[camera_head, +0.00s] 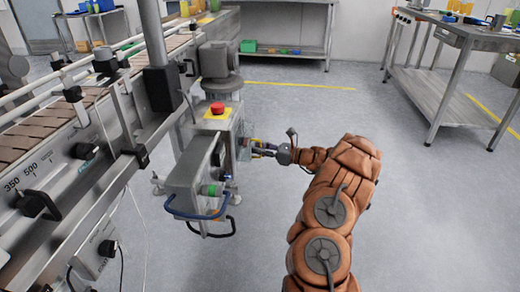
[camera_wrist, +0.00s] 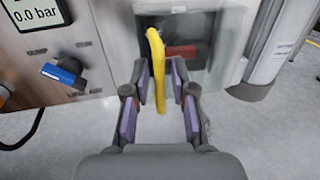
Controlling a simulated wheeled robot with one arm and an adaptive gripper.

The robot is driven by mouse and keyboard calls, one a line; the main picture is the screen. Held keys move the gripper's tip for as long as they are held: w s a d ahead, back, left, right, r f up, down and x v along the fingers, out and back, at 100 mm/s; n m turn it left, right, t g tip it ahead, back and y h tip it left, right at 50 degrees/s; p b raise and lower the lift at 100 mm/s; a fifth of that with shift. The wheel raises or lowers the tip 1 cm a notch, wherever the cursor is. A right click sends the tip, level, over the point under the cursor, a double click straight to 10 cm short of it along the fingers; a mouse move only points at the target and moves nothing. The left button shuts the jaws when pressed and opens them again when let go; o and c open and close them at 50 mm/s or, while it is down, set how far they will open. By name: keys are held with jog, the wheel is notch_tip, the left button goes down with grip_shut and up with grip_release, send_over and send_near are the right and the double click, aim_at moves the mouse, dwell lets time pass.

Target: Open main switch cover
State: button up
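The main switch cover (camera_wrist: 197,28) is a clear box on the grey panel at the top of the wrist view. A dark red switch handle (camera_wrist: 186,51) shows through it, and the cover looks closed over it. A curved yellow handle (camera_wrist: 157,60) stands out in front of the cover. My gripper (camera_wrist: 160,92) is open, with its purple-padded fingers on either side of the yellow handle. I cannot tell whether either finger touches it. In the head view my gripper (camera_head: 262,150) is at the right side of the machine cabinet, where the cover is hard to make out.
A blue knob (camera_wrist: 64,73) and a pressure display (camera_wrist: 36,12) are left of the cover. In the head view a red emergency button (camera_head: 217,108) tops the cabinet. A conveyor (camera_head: 45,125) runs along the left. A steel table (camera_head: 455,95) stands right; the floor between is clear.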

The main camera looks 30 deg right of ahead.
grip_shut()
dwell(0.5)
